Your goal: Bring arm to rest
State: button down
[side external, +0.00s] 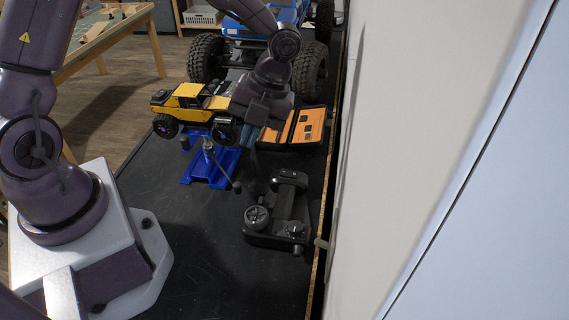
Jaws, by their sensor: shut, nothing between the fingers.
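My arm reaches from the left over the dark bench (190,265), and its wrist bends down in the upper middle of the side external view. My gripper (250,132) is at the end of that wrist, pointing down and shut, with nothing seen in it. Its fingertips are mostly hidden or too small to make out. It is beside the right end of the yellow crawler (188,100) in the picture; I cannot tell whether they touch. The crawler sits on a blue stand (213,166).
An open case with an orange lining (308,126) lies right of my gripper. A black handheld controller (278,212) is nearer on the bench. A large blue truck (268,14) with big tyres stands behind. A pale wall panel (420,130) borders the bench's right side.

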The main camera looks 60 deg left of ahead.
jog(key=s+a+r+n+t, duration=0.1)
jog(key=s+r+n+t, duration=0.3)
jog(key=r+n, duration=0.5)
jog(key=s+a+r+n+t+h, duration=0.1)
jog(key=s+r+n+t, duration=0.4)
jog(key=n, duration=1.2)
notch_tip(320, 180, up, 4)
jog(key=s, duration=0.2)
jog(key=shift+s+t, duration=0.3)
